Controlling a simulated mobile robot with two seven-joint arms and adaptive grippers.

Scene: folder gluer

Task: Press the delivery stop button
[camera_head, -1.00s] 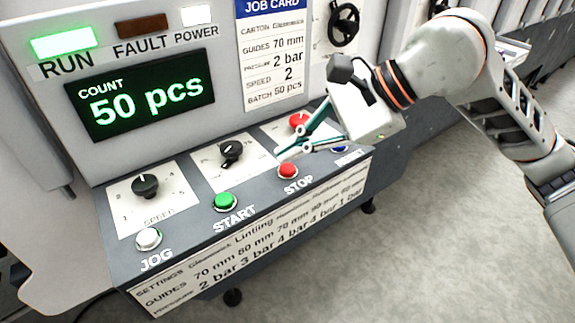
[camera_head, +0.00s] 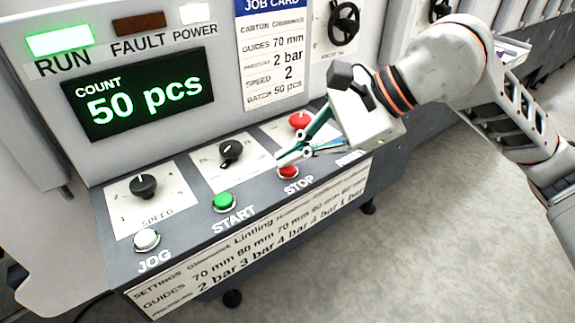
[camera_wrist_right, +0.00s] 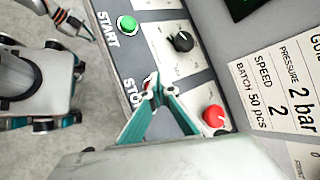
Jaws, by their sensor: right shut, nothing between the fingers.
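The red STOP button (camera_head: 288,172) sits near the front edge of the sloped grey panel, right of the green START button (camera_head: 224,202). My right gripper (camera_head: 281,160) is shut and empty, with its teal fingers just above and behind the STOP button. In the right wrist view, the fingertips (camera_wrist_right: 151,92) overlap the red STOP button (camera_wrist_right: 149,79) and hide part of it. I cannot tell whether they touch it. Part of what looks like my left arm's end (camera_wrist_right: 65,18) shows at the upper left of the wrist view; its fingers are unclear.
A larger red knob (camera_head: 299,120) stands behind the fingers. A white JOG button (camera_head: 147,239) and two black dials, a speed dial (camera_head: 143,186) and a middle dial (camera_head: 229,153), are to the left. The RUN lamp (camera_head: 61,40) is lit green; the display (camera_head: 139,94) reads 50 pcs.

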